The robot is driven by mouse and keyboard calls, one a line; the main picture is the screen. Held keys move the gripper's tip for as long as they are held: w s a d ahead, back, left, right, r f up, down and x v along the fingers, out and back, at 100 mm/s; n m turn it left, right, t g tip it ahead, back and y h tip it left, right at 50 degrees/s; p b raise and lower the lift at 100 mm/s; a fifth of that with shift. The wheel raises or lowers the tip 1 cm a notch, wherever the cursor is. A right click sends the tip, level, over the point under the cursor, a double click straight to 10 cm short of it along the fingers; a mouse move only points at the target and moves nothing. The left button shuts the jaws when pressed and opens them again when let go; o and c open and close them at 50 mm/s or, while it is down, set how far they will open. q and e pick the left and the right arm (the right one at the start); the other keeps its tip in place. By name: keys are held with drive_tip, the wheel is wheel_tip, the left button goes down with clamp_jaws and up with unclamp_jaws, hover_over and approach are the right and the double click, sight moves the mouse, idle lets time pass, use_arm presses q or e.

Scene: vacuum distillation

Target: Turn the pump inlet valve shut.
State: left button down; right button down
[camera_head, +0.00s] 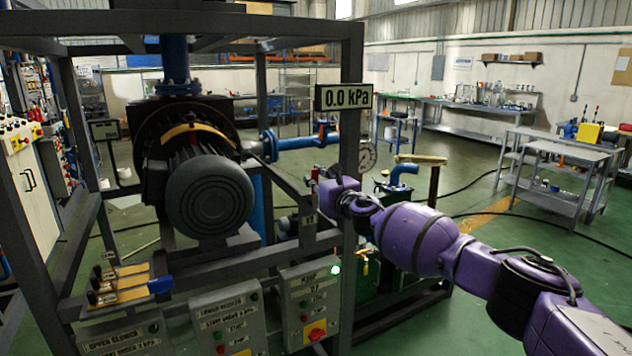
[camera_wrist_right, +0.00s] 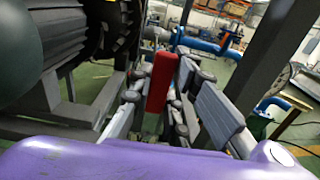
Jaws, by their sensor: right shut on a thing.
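A red handle (camera_wrist_right: 162,82) stands between the finger pads of my right gripper (camera_wrist_right: 168,88) in the right wrist view. The fingers are closed on its two sides. In the head view, a small red piece (camera_head: 315,172) shows at the end of my purple right arm, by the frame post. The right gripper (camera_head: 320,182) is mostly hidden there by the wrist and the post. A blue pipe (camera_head: 296,143) runs right from the pump (camera_head: 208,195) behind the post. I cannot tell the valve's exact angle. My left gripper is not in view.
A dark steel frame (camera_head: 352,100) surrounds the pump, its post close to my right wrist. A display (camera_head: 343,97) reads 0.0 kPa. A round gauge (camera_head: 368,157) is behind the wrist. Control boxes (camera_head: 309,300) hang below.

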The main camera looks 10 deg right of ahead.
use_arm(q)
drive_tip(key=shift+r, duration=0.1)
use_arm(e)
drive_tip(key=c, duration=1.6)
unclamp_jaws()
drive_tip(key=shift+a, duration=0.1)
drive_tip(key=shift+c, duration=0.2)
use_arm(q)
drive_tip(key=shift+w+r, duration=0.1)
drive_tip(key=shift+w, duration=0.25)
use_arm(e)
drive_tip(key=v, duration=1.2)
